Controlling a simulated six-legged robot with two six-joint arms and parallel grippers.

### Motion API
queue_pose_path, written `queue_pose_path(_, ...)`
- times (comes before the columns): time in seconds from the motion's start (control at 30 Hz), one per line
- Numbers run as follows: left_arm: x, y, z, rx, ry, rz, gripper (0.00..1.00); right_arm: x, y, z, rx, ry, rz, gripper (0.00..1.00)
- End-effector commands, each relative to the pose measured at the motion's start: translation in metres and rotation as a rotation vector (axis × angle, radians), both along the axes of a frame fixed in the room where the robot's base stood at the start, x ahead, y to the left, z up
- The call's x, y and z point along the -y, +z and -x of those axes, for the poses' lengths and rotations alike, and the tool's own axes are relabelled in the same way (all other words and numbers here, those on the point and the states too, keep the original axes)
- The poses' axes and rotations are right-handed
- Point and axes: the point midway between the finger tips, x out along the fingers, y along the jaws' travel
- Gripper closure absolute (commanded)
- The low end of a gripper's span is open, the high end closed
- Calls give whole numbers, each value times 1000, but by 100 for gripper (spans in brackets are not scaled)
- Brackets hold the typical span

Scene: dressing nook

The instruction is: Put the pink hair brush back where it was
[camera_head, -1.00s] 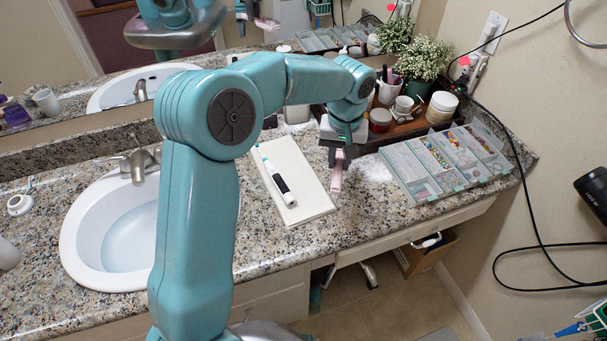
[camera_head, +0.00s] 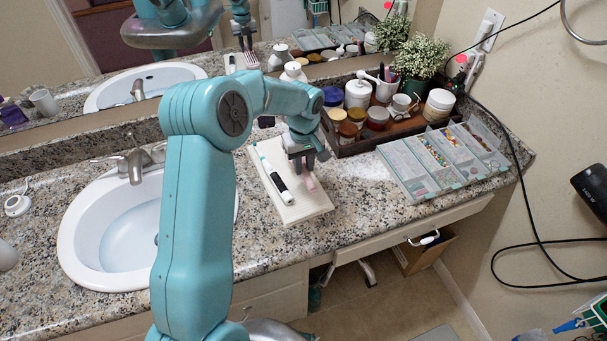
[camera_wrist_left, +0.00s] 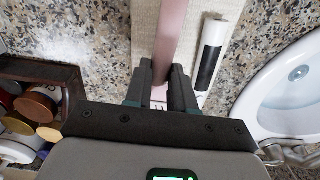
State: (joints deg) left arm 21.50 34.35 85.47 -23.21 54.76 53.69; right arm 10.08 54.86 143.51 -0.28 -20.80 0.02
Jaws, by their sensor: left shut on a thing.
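My left gripper (camera_head: 301,165) is shut on the pink hair brush (camera_head: 310,183), over the right part of a white mat (camera_head: 312,208). I cannot tell whether the brush touches the mat. In the left wrist view the brush's pink handle (camera_wrist_left: 172,38) runs up from between the fingers (camera_wrist_left: 161,88); its other end is hidden by the gripper. A black and white electric toothbrush (camera_head: 276,182) lies on the mat just left of the brush, roughly parallel to it. My right gripper is not in view.
A dark wooden tray (camera_head: 345,149) with jars and cups stands behind, right of the mat. A clear compartment box (camera_head: 408,172) lies further right. The sink (camera_head: 112,235) is left. Speckled counter (camera_head: 365,205) is free right of the mat.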

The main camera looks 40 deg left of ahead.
Motion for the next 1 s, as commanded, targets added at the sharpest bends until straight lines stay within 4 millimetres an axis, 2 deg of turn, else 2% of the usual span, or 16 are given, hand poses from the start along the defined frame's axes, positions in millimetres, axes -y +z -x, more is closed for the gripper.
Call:
queue_pose_path(0.17, 0, -15, 1, -2, 1, 1, 100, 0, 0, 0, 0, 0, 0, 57)
queue_pose_path(0.33, 0, -42, 1, -2, 0, 1, 100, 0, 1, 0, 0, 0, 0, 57)
queue_pose_path(0.73, 0, -51, 0, 1, 0, 0, 100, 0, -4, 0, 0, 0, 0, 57)
queue_pose_path(0.77, 0, -49, 0, 1, 0, 0, 70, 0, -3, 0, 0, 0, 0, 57)
queue_pose_path(0.8, 0, -49, 0, 1, 0, 0, 57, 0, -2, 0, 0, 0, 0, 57)
queue_pose_path(0.83, 0, -49, 0, 1, 0, 0, 51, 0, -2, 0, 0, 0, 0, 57)
queue_pose_path(1.0, 0, -49, 0, 1, 0, 0, 51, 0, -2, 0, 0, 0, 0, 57)
